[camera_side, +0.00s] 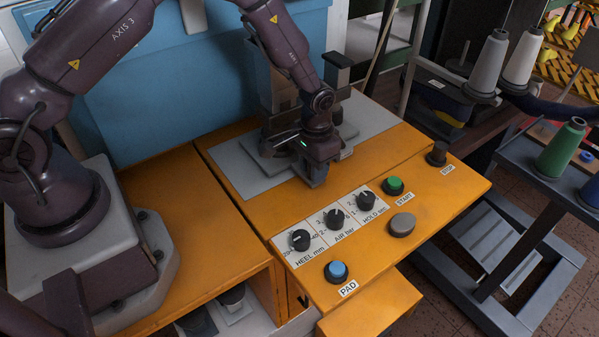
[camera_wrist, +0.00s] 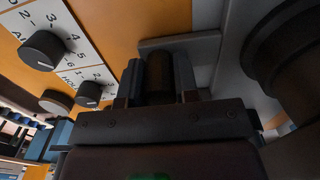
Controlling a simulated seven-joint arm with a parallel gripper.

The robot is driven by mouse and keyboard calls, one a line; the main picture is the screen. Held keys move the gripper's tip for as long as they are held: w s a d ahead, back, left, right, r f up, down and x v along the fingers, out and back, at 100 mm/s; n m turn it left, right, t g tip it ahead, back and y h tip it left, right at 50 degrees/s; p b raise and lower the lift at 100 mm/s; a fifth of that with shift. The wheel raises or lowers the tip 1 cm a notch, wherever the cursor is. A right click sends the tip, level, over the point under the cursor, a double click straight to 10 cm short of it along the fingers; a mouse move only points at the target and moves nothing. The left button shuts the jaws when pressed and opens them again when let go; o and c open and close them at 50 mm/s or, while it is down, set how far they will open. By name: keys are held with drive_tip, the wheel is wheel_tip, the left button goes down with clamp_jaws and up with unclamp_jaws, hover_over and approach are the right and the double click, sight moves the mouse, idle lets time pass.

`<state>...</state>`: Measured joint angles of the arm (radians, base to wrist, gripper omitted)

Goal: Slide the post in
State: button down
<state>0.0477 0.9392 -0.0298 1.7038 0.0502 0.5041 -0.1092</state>
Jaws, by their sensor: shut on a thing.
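My gripper (camera_side: 316,180) points down just in front of the dark machine on the grey plate, behind the control panel, in the side view. In the wrist view my gripper (camera_wrist: 160,90) is shut on a dark upright-looking cylinder, the post (camera_wrist: 159,72), between its two fingers. A grey block with a raised edge (camera_wrist: 190,42) lies right beyond the post; I cannot tell whether they touch. The post's far end and any hole for it are hidden. In the side view my gripper covers the post.
The orange bench carries a panel with several black knobs (camera_side: 300,240), a green START button (camera_side: 394,185), a blue PAD button (camera_side: 336,271), a grey button (camera_side: 402,224) and a dark STOP knob (camera_side: 438,153). Dark machine uprights (camera_side: 337,75) stand close behind my gripper. Thread cones stand at right.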

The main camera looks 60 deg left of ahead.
drive_tip(key=w, duration=1.2)
drive_tip(key=shift+w, duration=1)
drive_tip(key=c, duration=0.9)
unclamp_jaws()
drive_tip(key=shift+o, duration=0.2)
drive_tip(key=shift+s, duration=0.15)
drive_tip(key=s, duration=1.8)
drive_tip(key=shift+s+r, duration=0.1)
drive_tip(key=shift+s, duration=0.2)
wheel_tip(320, 180, up, 12)
drive_tip(key=s+a+r, duration=0.1)
drive_tip(key=s+r, duration=0.6)
drive_tip(key=r, duration=0.1)
drive_tip(key=shift+s+a+r, duration=0.2)
drive_tip(key=shift+r, duration=0.05)
